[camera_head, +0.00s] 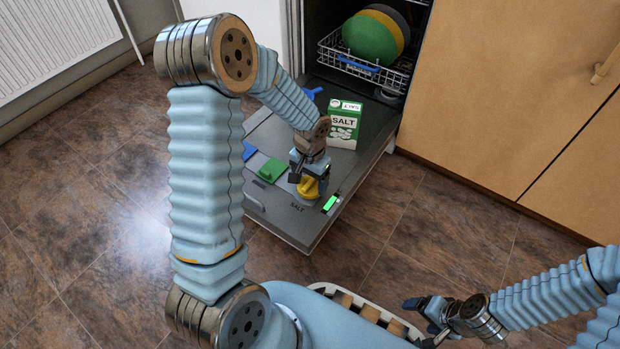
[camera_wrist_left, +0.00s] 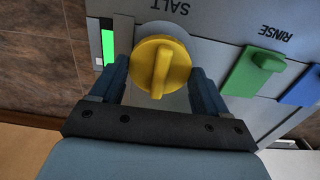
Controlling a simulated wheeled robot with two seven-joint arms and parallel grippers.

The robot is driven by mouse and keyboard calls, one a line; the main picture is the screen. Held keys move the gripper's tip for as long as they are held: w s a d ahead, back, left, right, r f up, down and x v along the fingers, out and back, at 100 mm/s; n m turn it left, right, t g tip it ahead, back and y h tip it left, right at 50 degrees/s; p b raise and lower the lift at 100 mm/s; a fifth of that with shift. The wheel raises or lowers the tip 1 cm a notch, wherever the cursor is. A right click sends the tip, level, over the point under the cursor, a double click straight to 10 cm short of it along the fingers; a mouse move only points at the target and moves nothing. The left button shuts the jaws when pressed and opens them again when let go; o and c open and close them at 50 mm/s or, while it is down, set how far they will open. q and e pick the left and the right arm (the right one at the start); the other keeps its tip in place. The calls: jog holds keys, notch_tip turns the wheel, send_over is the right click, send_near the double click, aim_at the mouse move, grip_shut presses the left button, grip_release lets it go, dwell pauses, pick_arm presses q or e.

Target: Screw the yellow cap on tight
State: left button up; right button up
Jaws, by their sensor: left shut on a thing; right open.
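The yellow cap (camera_head: 308,188) sits in the round salt opening on the inside of the open dishwasher door (camera_head: 268,205), beside the printed word SALT. In the left wrist view the cap (camera_wrist_left: 160,67) has a raised grip bar running nearly up and down the picture. My left gripper (camera_head: 311,181) is over the cap, and its two blue fingers (camera_wrist_left: 160,85) stand at either side of it, shut on it. Whether the cap is fully seated cannot be told. My right gripper (camera_head: 428,304) is open and empty at the lower right, away from the door.
A green and white salt box (camera_head: 344,125) stands on the door behind my left gripper. A green flap (camera_head: 271,170) marked RINSE (camera_wrist_left: 276,40) in the wrist view and a lit green indicator (camera_head: 330,203) flank the cap. A rack with plates (camera_head: 372,72) is inside the dishwasher.

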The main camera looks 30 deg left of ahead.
aim_at(310, 182)
pick_arm(q)
jog(key=shift+f, duration=0.6)
jog(key=o, duration=1)
jog(key=shift+r+p, duration=2.45)
jog(key=shift+r, duration=1.1)
